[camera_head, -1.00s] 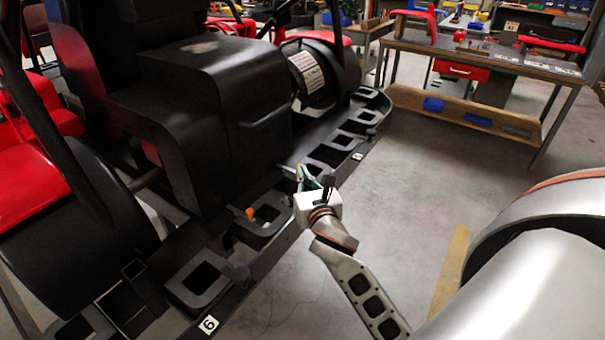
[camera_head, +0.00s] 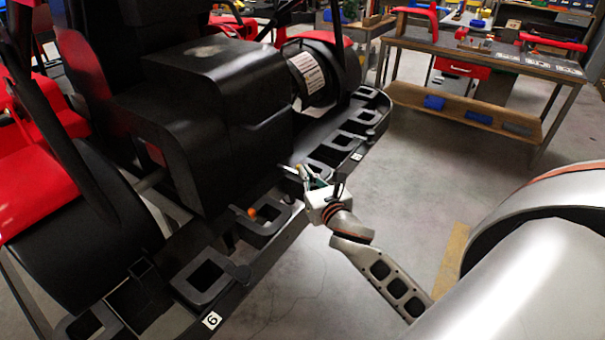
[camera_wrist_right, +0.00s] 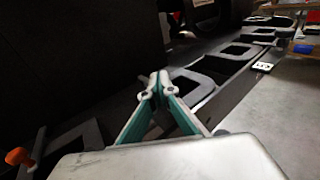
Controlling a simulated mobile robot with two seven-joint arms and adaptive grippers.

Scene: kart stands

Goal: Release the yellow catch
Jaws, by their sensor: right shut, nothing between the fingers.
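A small orange-yellow knob (camera_head: 251,212), the only thing I see like the yellow catch, sits on a black bracket at the near side of the kart stand. In the right wrist view the knob (camera_wrist_right: 18,157) is at the lower left edge. My right gripper (camera_head: 303,172) is up and to the right of the knob in the head view, apart from it. In the wrist view its green-sided fingers (camera_wrist_right: 158,84) meet at the tips, with nothing held. My left gripper is not in view.
The black stand rail (camera_head: 266,262) with square cut-outs runs diagonally under the kart's black body (camera_head: 215,120). A plate marked 6 (camera_head: 211,320) is at the near end. A workbench (camera_head: 480,55) stands at the back right. Grey floor (camera_head: 440,165) is clear between them.

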